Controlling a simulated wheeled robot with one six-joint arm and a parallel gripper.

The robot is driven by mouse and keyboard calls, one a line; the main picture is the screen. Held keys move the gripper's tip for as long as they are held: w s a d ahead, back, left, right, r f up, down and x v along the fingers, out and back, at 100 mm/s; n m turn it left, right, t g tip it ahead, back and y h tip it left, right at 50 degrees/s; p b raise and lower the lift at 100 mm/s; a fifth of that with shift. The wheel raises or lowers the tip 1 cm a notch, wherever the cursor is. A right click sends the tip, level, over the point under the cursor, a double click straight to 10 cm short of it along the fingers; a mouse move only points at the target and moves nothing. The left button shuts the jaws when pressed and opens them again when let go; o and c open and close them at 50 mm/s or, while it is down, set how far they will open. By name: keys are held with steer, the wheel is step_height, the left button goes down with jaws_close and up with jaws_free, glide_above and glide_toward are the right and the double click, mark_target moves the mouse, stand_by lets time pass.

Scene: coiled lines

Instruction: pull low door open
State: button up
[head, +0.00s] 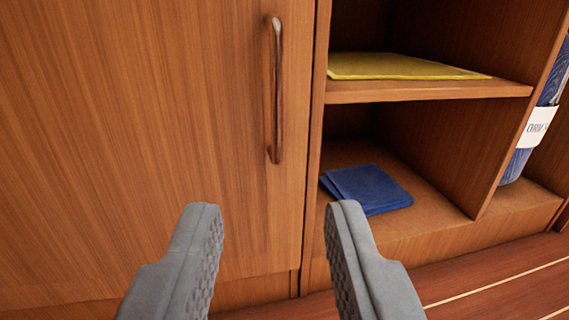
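The low door (140,140) is a wooden cabinet door that fills the left half of the head view. It looks shut, flush with its frame. A vertical bar handle (276,90) of brownish metal sits near the door's right edge, in the upper middle of the view. My gripper (270,222) is open, with its two grey padded fingers apart and nothing between them. The fingertips show below the handle's lower end, apart from it. The handle is in full view.
Right of the door is an open shelf unit (430,90). A yellow folded cloth (400,66) lies on its upper shelf and a blue folded cloth (366,188) on its lower one. A blue labelled item (538,115) stands at the far right. The striped wooden floor (480,285) is clear at lower right.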

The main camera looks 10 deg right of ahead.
mark_target(276, 102)
steer(key=w+d, duration=0.1)
steer(key=w, duration=0.4)
steer(key=w+d, duration=0.1)
steer(key=w, duration=1.1)
steer(key=shift+d+f, duration=0.35)
steer(key=shift+d, duration=0.05)
jaws_close()
